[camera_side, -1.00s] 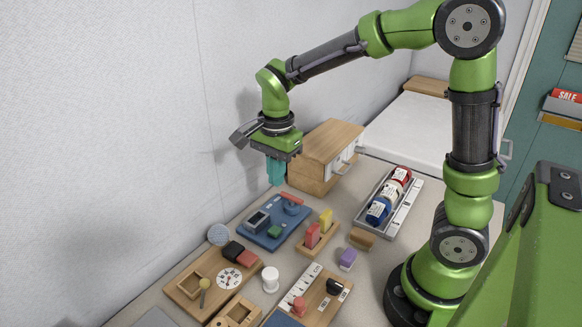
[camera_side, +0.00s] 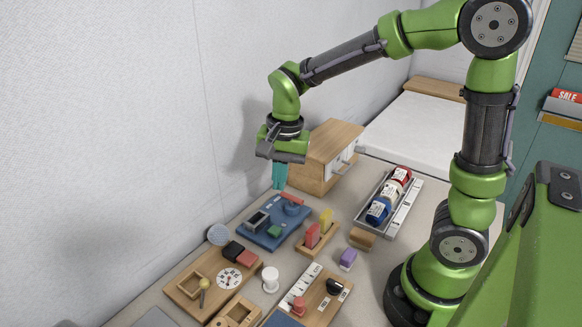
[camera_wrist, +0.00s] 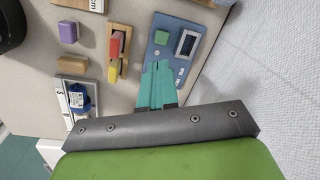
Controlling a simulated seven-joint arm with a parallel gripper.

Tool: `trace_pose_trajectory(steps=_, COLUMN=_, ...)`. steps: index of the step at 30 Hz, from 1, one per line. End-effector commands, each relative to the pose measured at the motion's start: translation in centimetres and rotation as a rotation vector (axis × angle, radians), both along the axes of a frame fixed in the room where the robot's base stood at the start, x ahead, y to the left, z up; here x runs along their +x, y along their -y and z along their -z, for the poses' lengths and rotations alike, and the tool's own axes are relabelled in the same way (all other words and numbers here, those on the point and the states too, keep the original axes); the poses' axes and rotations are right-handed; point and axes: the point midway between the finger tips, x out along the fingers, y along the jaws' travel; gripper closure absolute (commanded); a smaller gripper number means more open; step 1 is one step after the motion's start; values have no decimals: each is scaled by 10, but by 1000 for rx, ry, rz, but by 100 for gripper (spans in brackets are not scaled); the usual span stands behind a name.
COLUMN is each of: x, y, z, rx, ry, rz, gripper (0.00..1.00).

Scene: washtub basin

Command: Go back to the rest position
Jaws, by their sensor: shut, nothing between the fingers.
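My gripper (camera_side: 279,176) has teal fingers, pointing down and held in the air above the far end of the blue board (camera_side: 263,238). The fingers are together and empty. In the wrist view the gripper (camera_wrist: 157,85) shows over the blue board (camera_wrist: 161,46), hiding part of it. The board carries a dark-framed block, a green block and a red-handled piece in the side view. No object is in the fingers.
A wooden cabinet (camera_side: 327,150) stands close behind and right of my gripper, by the wall. Wooden boards, a holder with red and yellow blocks (camera_side: 317,236), a purple block (camera_side: 348,258) and a white spool (camera_side: 270,279) cover the front.

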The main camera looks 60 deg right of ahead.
Motion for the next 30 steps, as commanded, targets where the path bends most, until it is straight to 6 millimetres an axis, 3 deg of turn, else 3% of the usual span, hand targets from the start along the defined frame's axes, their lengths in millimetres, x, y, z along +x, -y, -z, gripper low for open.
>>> trace_pose_trajectory(steps=6, x=-44, y=-10, z=-35, rx=1, ry=230, rz=-435, gripper=100)
trace_pose_trajectory(steps=12, x=-83, y=-15, z=-59, rx=-83, ry=453, rz=-703, gripper=100)
trace_pose_trajectory(steps=18, x=-105, y=-15, z=-73, rx=-135, ry=572, rz=-733, gripper=100)
trace_pose_trajectory(steps=30, x=-107, y=-13, z=-82, rx=-151, ry=604, rz=-721, gripper=100)
